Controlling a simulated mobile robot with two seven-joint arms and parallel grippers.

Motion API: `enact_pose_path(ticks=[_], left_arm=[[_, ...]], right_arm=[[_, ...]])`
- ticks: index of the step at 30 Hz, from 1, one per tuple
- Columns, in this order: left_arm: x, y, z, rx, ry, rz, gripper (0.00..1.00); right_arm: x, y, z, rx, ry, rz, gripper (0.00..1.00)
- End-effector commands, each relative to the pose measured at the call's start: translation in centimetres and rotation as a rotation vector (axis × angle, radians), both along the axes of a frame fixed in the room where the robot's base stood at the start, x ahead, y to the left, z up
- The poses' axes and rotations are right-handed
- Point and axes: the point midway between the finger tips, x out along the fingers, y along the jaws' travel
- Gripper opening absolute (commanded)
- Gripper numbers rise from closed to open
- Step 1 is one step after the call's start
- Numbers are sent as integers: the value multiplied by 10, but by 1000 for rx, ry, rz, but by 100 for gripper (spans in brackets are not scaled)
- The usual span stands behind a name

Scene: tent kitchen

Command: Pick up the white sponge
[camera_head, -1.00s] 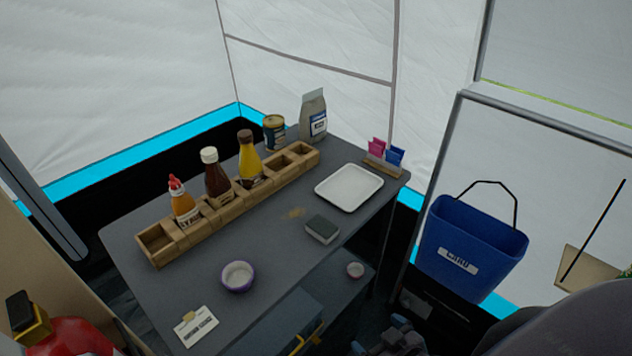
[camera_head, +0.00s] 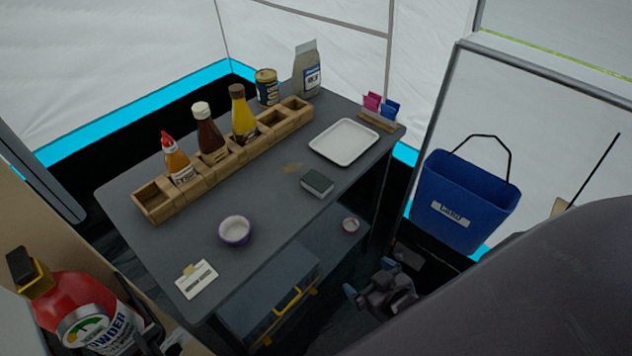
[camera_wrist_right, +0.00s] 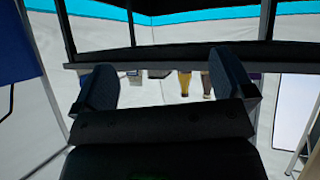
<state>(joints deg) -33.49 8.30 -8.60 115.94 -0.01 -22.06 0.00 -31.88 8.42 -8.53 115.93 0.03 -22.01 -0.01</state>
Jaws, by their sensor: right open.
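The sponge (camera_head: 317,183) lies flat on the grey table, near its right edge, with a dark top and a paler side. My right gripper (camera_head: 379,290) is open and empty, low beside the right edge of the table and apart from the sponge. In the right wrist view its two fingers (camera_wrist_right: 163,88) stand wide apart with nothing between them. I cannot make out the sponge in that view. My left gripper is not in view.
A white tray (camera_head: 344,142), a purple-rimmed bowl (camera_head: 235,229) and a wooden rack (camera_head: 214,168) with sauce bottles stand on the table (camera_head: 262,190). A blue bin (camera_head: 462,200) hangs at the right. A fire extinguisher (camera_head: 80,305) stands lower left.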

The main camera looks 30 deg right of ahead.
Motion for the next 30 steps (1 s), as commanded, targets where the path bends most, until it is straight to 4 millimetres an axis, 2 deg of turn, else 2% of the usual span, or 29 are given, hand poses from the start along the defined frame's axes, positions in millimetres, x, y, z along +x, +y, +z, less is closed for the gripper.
enact_pose_path(ticks=[5, 9, 15, 21, 27, 30], left_arm=[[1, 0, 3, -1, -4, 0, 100], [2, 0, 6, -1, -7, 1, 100], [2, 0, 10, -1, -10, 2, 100], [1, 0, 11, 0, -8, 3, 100], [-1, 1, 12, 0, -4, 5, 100], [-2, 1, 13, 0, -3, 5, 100]], right_arm=[[68, 10, 43, -24, -135, 72, 100], [122, 36, 84, -50, -247, 180, 100], [181, 82, 138, -74, -373, 346, 100], [223, 128, 181, -99, -433, 516, 100], [253, 165, 212, -175, -436, 685, 100], [266, 177, 223, -236, -417, 767, 100]])
